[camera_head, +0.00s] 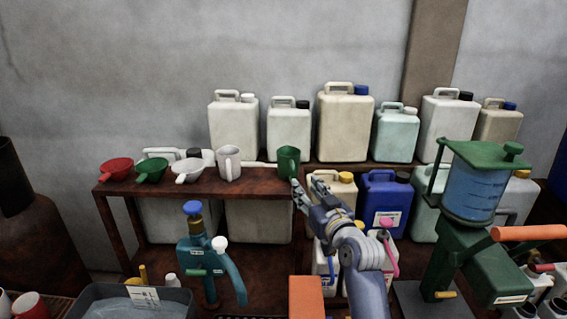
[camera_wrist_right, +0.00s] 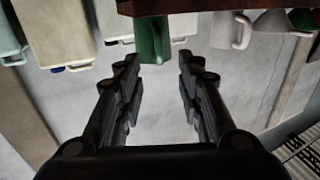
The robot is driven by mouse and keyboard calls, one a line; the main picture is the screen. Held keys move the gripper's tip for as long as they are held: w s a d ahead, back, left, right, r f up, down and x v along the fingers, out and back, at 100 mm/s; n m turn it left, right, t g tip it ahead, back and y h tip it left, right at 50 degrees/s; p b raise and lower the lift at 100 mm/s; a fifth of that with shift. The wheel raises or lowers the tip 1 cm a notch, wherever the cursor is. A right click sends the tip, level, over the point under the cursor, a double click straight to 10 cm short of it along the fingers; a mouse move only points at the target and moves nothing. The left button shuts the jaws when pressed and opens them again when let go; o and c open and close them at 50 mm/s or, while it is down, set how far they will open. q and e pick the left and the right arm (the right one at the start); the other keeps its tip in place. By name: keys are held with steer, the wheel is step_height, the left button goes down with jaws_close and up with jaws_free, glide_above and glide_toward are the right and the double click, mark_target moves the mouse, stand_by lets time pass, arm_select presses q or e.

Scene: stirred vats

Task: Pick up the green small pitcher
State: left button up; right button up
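The green small pitcher (camera_head: 288,162) stands upright at the right end of the dark red-brown shelf (camera_head: 190,182). My right gripper (camera_head: 307,185) is open and empty, just right of and below the pitcher in the head view. In the right wrist view, which looks upside down, the pitcher (camera_wrist_right: 152,38) shows ahead of the two spread fingers (camera_wrist_right: 158,65), nearer the left finger. I see no contact between fingers and pitcher. My left gripper is not in view.
A white pitcher (camera_head: 229,163) stands left of the green one, then white (camera_head: 187,171), green (camera_head: 152,170) and red (camera_head: 116,171) funnels. Several canisters (camera_head: 344,127) stand behind. A blue canister (camera_head: 384,202) is right of my gripper, and a green hand-cranked device (camera_head: 470,190) farther right.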

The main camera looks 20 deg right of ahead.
mark_target(294, 170)
steer(key=w, duration=0.2)
steer(key=w+p, duration=0.1)
steer(key=shift+w+a+r, duration=0.15)
steer(key=shift+w+r, duration=0.25)
steer(key=shift+w+f, duration=0.15)
steer(key=shift+w, duration=0.2)
steer(key=w+p, duration=0.1)
steer(key=w+r+p, duration=0.1)
steer(key=shift+w+a, duration=0.15)
steer(key=shift+w, duration=0.2)
steer(key=shift+w+f, duration=0.15)
steer(key=shift+w, duration=0.8)
steer(key=shift+w+a+f, duration=0.1)
steer(key=shift+w, duration=0.25)
jaws_close()
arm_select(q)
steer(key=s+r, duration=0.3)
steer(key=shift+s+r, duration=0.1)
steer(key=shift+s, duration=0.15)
